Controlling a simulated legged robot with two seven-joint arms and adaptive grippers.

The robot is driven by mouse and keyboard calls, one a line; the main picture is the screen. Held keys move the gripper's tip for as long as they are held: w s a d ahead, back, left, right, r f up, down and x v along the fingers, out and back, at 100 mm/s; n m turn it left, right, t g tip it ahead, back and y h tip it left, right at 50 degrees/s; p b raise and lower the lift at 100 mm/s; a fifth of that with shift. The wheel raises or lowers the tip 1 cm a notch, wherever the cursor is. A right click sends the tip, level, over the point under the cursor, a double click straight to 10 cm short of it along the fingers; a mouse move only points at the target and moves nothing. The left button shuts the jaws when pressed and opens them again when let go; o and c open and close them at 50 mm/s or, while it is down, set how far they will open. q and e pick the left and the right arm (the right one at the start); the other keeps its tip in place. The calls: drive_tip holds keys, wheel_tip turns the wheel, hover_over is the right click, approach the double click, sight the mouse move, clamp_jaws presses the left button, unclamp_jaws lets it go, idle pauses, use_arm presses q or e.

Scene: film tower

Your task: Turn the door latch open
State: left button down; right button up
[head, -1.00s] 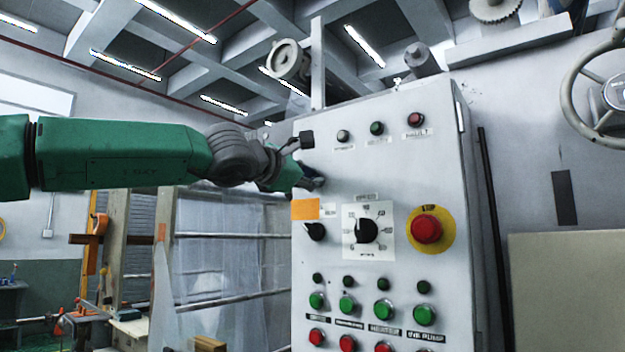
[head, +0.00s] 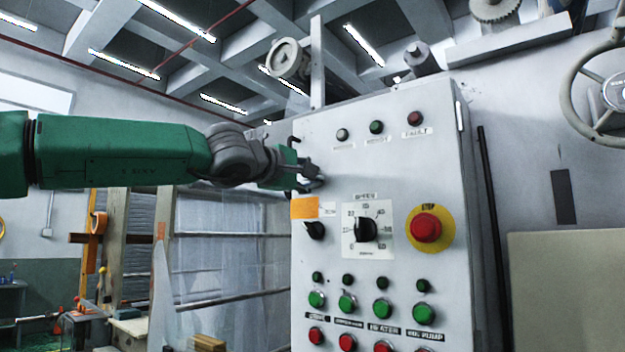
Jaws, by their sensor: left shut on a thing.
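My left gripper (head: 312,173) reaches in from the left to the upper left part of the grey control cabinet (head: 375,170). Its fingers are shut at the front face, just above an orange label. The door latch appears to be between the fingers; they hide it, so its angle cannot be told. My right gripper is not in view.
The cabinet carries a black selector knob (head: 315,230), a black dial (head: 367,229), a red stop button (head: 426,228) on yellow and rows of green and red buttons. A handwheel (head: 600,88) is at the right. A shelf frame with plastic sheeting (head: 215,260) stands left.

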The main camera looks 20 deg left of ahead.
use_arm(q)
drive_tip(key=shift+w+f, duration=0.1)
drive_tip(key=shift+f, duration=0.25)
drive_tip(key=c, duration=1.7)
unclamp_jaws()
drive_tip(key=shift+w+r, duration=0.1)
drive_tip(key=shift+a, duration=0.1)
drive_tip(key=v, duration=1.2)
drive_tip(key=shift+w+a, duration=0.1)
